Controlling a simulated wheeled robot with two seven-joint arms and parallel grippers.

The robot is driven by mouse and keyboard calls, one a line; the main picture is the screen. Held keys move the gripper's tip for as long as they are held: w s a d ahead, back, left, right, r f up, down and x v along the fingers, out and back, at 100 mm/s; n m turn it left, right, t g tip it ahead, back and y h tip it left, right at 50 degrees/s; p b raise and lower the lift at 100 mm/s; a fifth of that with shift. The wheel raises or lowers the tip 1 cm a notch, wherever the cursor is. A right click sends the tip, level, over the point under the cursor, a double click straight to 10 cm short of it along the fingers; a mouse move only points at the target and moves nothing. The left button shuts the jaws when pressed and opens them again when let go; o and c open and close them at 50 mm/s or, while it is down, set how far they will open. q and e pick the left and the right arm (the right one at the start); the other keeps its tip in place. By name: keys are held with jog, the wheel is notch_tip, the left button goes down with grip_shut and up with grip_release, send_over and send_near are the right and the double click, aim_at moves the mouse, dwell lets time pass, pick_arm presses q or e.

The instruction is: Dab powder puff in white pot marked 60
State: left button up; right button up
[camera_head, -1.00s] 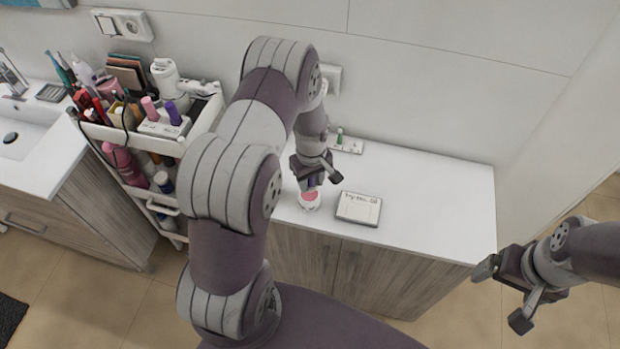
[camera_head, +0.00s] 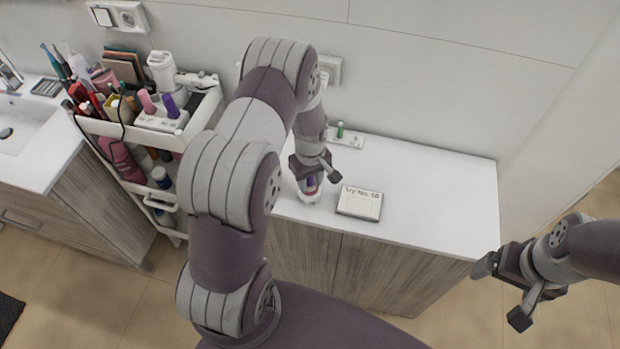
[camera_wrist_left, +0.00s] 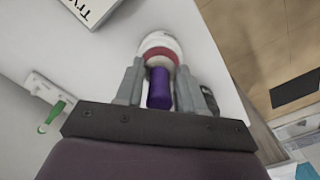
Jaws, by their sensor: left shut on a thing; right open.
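The white pot (camera_head: 309,198) stands on the white counter and holds something pink. It also shows in the left wrist view (camera_wrist_left: 158,40), just beyond my fingertips. Any mark on it cannot be read. My left gripper (camera_head: 310,178) is shut on the purple handle of the powder puff (camera_wrist_left: 158,88), right above the pot. The puff's lower end meets the pink-red area at the pot's mouth; the exact contact is hidden. A small sign (camera_head: 360,202) with "Try No." and a number, perhaps 60, lies right of the pot. My right gripper (camera_head: 503,291) is open and empty, off the counter's right front.
A white cart (camera_head: 195,125) full of cosmetics stands at the left beside the sink counter. A small plate with a green-handled item (camera_head: 340,130) lies at the back by the wall. The counter right of the sign is clear.

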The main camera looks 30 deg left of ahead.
pick_arm(q)
jog(key=shift+f+b, duration=0.35)
jog(key=shift+f, duration=0.2)
dwell(1.0)
jog(key=shift+s, duration=0.1)
notch_tip(320, 180, up, 7)
jog(key=p, duration=0.5)
jog(key=shift+r+p, duration=0.15)
jog(key=shift+p, duration=0.2)
dwell(0.3)
